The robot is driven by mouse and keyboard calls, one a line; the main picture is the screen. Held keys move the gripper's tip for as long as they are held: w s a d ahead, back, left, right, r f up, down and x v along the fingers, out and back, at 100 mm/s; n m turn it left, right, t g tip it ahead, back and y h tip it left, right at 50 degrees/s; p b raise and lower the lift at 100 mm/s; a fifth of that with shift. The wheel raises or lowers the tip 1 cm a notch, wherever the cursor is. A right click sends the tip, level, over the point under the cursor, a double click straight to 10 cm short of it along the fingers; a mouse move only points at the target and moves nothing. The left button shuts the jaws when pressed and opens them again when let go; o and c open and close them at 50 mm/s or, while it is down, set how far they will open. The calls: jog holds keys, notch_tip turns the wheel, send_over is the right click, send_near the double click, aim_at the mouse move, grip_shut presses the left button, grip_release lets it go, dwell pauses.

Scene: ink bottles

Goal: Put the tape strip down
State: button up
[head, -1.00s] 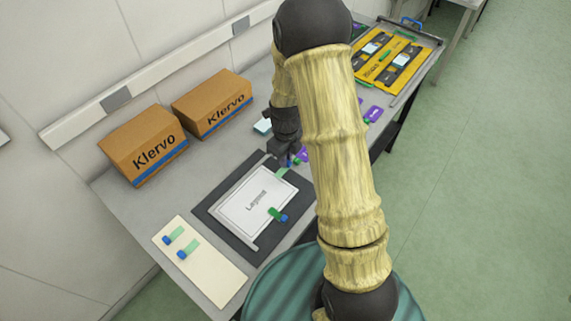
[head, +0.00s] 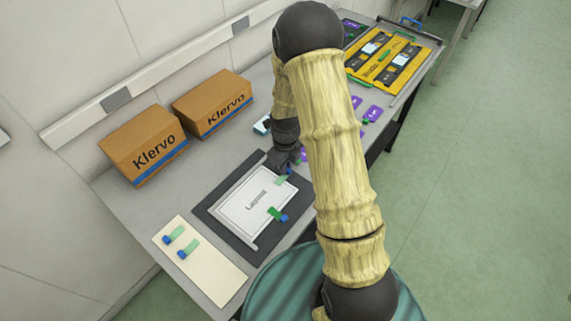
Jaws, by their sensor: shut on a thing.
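My gripper (head: 281,165) is at the upper right corner of the white sheet, pointing down, shut on a tape strip. The tape strip (head: 282,180) is pale green with a blue end and shows just below the fingers, over the sheet's corner. Whether it touches the sheet I cannot tell. The printed white sheet (head: 240,214) lies on a dark mat (head: 222,232). Another green strip with a blue end (head: 276,213) lies at the sheet's lower right edge. Two more tape strips (head: 172,236) (head: 187,250) lie on a cream card (head: 216,279) at the front left.
Two Klervo boxes (head: 145,146) (head: 212,104) stand along the wall. Purple pieces (head: 373,113) lie right of my arm. A yellow board with dark parts (head: 378,68) lies at the table's far end. My arm hides part of the table's middle.

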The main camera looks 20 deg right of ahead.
jog(key=o, duration=0.7)
notch_tip(320, 180, up, 12)
jog(key=shift+r+b, duration=0.15)
jog(key=shift+b, duration=0.35)
jog(key=s+r+n+t, duration=0.1)
jog(key=s+n, duration=0.3)
jog(key=n, duration=0.5)
jog(key=s+r+n, duration=0.2)
jog(key=s+n, duration=0.3)
jog(key=n, duration=0.5)
jog(key=s+r+n+t, duration=0.1)
jog(key=s+r+n, duration=0.1)
jog(key=s+n, duration=0.3)
jog(key=shift+s+r+n+t, duration=0.1)
jog(key=shift+r+n+t, duration=0.05)
jog(key=shift+n, duration=1.05)
jog(key=shift+s+r+n+t, duration=0.1)
jog(key=shift+n+t, duration=0.05)
jog(key=shift+n, duration=1.05)
